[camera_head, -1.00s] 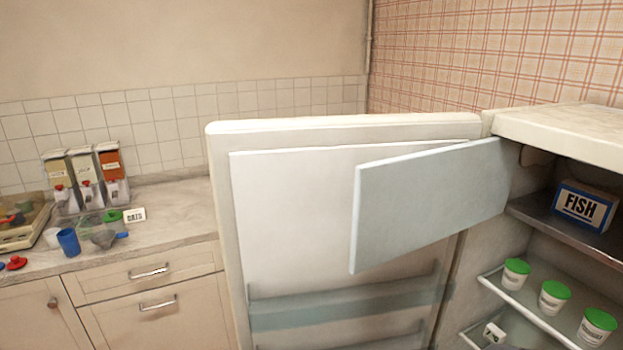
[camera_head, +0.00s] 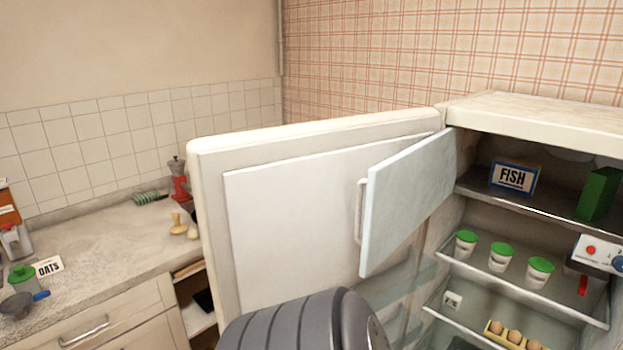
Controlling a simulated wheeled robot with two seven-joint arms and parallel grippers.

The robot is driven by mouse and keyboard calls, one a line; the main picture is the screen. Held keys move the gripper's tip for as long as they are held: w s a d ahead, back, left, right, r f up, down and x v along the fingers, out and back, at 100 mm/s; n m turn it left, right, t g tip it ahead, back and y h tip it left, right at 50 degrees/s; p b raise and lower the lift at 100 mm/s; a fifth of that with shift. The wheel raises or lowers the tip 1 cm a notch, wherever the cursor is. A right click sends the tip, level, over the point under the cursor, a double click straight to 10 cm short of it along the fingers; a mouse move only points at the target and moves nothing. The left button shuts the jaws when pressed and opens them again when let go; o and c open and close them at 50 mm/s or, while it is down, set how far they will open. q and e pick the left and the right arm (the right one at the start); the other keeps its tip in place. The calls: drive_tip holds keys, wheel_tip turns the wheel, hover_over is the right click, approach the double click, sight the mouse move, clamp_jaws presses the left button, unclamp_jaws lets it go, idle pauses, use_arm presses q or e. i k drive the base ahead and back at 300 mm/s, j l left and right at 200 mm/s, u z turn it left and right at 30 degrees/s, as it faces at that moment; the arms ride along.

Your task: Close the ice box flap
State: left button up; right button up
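The ice box flap (camera_head: 405,205) is a pale blue-grey panel with a white bar handle (camera_head: 361,210) on its free edge. It stands swung open to the left, hinged by the ice box opening at the top of the fridge. The ice box (camera_head: 553,192) is open and holds a box marked FISH (camera_head: 513,177) and a green box (camera_head: 598,193). The fridge door (camera_head: 285,225) is wide open behind the flap. A dark grey ribbed part, which looks like my own arm, shows at the bottom centre, below the flap. Neither gripper's fingers are in view.
Tubs with green lids (camera_head: 502,257) stand on the shelf below the ice box, with an egg holder (camera_head: 513,335) lower down. A control box with a red knob (camera_head: 600,253) is at the right. The counter (camera_head: 100,245) lies left of the door.

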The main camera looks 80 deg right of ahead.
sight(404, 189)
drive_tip(key=i+z, duration=0.3)
drive_tip(key=i+j+z, duration=0.35)
drive_tip(key=i+z, duration=0.15)
drive_tip(key=z, duration=0.35)
drive_tip(key=i+z, duration=0.15)
drive_tip(key=z, duration=0.35)
drive_tip(key=i+j+z, duration=0.1)
drive_tip(key=z, duration=0.4)
drive_tip(key=i+j+z, duration=0.2)
drive_tip(key=z, duration=0.25)
drive_tip(key=i+j+z, duration=0.1)
drive_tip(key=z, duration=0.4)
drive_tip(key=i+j+z, duration=0.15)
drive_tip(key=z, duration=0.35)
drive_tip(key=i+j+z, duration=0.2)
drive_tip(key=z, duration=0.3)
drive_tip(key=j+z, duration=0.3)
drive_tip(key=z, duration=0.2)
drive_tip(key=i+j, duration=0.05)
